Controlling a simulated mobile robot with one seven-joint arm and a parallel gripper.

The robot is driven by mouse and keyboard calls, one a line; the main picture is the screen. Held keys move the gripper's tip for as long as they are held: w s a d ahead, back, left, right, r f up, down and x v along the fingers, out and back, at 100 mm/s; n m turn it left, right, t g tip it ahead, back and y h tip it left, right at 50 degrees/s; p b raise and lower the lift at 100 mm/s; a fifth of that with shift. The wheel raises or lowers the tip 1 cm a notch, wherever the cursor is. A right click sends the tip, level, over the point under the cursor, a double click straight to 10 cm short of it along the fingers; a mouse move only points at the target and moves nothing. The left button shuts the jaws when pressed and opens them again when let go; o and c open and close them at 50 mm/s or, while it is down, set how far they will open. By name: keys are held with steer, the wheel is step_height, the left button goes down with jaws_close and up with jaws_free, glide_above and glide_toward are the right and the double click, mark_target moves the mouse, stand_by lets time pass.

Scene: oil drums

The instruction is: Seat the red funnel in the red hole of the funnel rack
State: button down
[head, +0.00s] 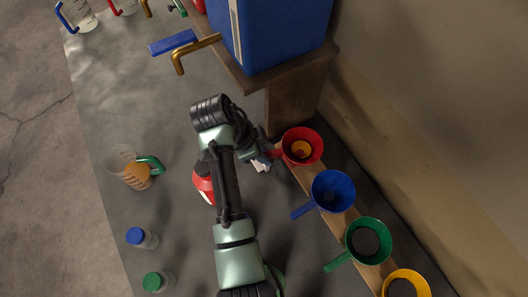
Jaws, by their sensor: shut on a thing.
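The red funnel (318,146) is at the upper end of the wooden funnel rack (299,179), by the shelf post. My gripper (266,157) is at the funnel's left side and shut, apparently on its handle; the arm's wrist partly hides the fingers. The funnel's mouth faces the camera, and a yellow-orange patch shows inside it. The red hole is hidden, and I cannot tell whether the funnel is in it or above it. Blue (333,183), green (377,234) and yellow (410,278) funnels stand along the rack, lower right.
A blue container (285,30) stands on a wooden shelf (262,83) above, with a brass tap (185,55). A jug (133,173) with orange contents, a blue-capped bottle (137,237) and a green-capped bottle (153,282) stand left. A red object (203,185) is partly under my arm.

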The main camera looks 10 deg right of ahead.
steer(key=shift+f, duration=0.25)
steer(key=c, duration=0.7)
jaws_free()
steer(key=shift+c, duration=0.2)
steer(key=p+v, duration=0.3)
steer(key=v, duration=1)
